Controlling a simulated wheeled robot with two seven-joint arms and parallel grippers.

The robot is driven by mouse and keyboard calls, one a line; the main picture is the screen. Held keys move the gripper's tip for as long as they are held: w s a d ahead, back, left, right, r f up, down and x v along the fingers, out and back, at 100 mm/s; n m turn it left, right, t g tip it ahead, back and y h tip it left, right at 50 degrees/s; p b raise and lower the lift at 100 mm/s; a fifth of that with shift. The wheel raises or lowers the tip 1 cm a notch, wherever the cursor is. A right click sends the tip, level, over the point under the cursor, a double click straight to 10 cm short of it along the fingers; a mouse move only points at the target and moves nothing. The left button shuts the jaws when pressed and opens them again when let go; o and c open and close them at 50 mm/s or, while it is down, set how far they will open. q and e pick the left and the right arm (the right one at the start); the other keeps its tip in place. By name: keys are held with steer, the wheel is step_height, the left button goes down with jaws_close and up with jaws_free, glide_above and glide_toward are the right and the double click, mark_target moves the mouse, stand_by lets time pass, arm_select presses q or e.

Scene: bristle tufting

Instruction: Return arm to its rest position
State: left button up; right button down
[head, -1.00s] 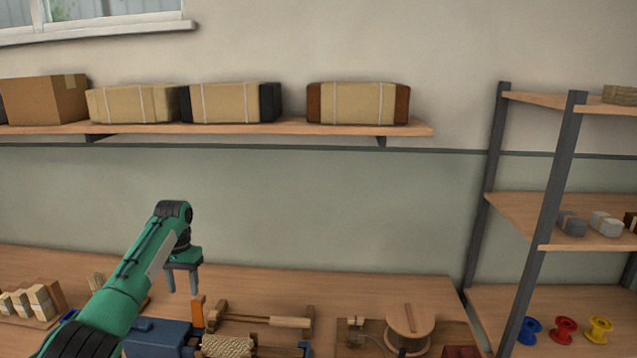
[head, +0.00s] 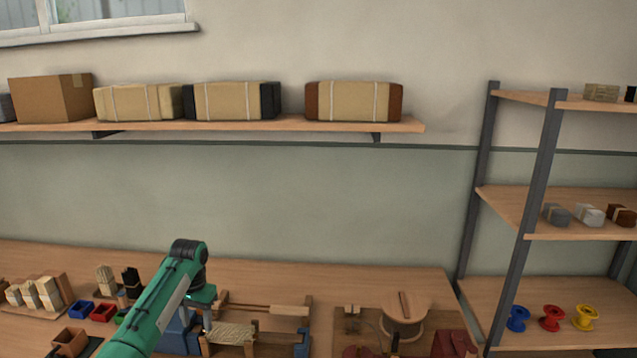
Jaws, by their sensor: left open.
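My left arm (head: 158,305) is green with black joints and reaches in from the bottom left over the workbench. Its left gripper (head: 198,312) points down just above a blue block-like device (head: 178,335) on the bench. The fingers are small and partly lost against the things behind them; the gripper is open and I see nothing held in it. I cannot tell whether it touches the blue device. My right gripper is not in view.
The workbench (head: 260,273) is clear along its back. A wooden frame (head: 262,310), a round wooden drum (head: 405,308), small bins (head: 80,310) and bristle bundles (head: 105,280) stand on it. A shelf rack (head: 532,200) is at right; a wall shelf (head: 290,125) holds boxes.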

arm_select(q)
steer(key=s+d+f+m+t, duration=0.1)
steer(key=s+d+f, duration=0.4)
steer(key=s+f, duration=0.45)
steer(key=s+d+f+m+t, duration=0.1)
steer(key=s+d+f, duration=0.5)
steer(key=s, duration=0.6)
steer(key=s+a+r+n+t, duration=0.1)
steer(key=s+r, duration=0.2)
steer(key=s, duration=1)
steer(key=s+a+r+n+t, duration=0.1)
steer(key=s+r, duration=0.2)
steer(key=s, duration=1)
step_height(320, 180, down, 29)
steer(key=s+a+f+g, duration=0.1)
steer(key=s+a+f, duration=0.1)
steer(key=s+f, duration=0.7)
steer(key=s+a+f+g, duration=0.1)
steer(key=s+f, duration=0.9)
steer(key=f, duration=0.2)
steer(key=shift+s+a+f, duration=0.15)
steer(key=shift+a+f, duration=0.2)
